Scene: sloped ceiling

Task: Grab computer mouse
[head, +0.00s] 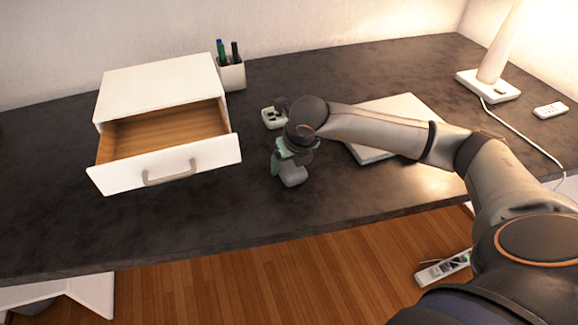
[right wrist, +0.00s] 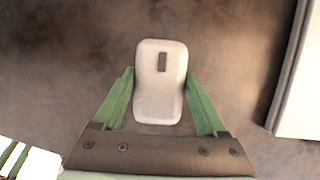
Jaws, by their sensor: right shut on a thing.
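The computer mouse is white-grey with a dark scroll wheel. In the head view the mouse (head: 293,176) shows just below my right gripper (head: 284,163), over the dark desk. In the right wrist view the mouse (right wrist: 160,84) lies between the two green fingers of the right gripper (right wrist: 159,95), one along each long side. The gripper is shut on it. I cannot tell whether the mouse touches the desk or is slightly raised. My left gripper is not in view.
A white drawer unit (head: 165,85) with its drawer (head: 165,167) pulled open stands left. A small white item (head: 272,118), a white laptop-like slab (head: 412,104), a lamp (head: 488,86) and a remote (head: 550,110) are around. The front left desk is clear.

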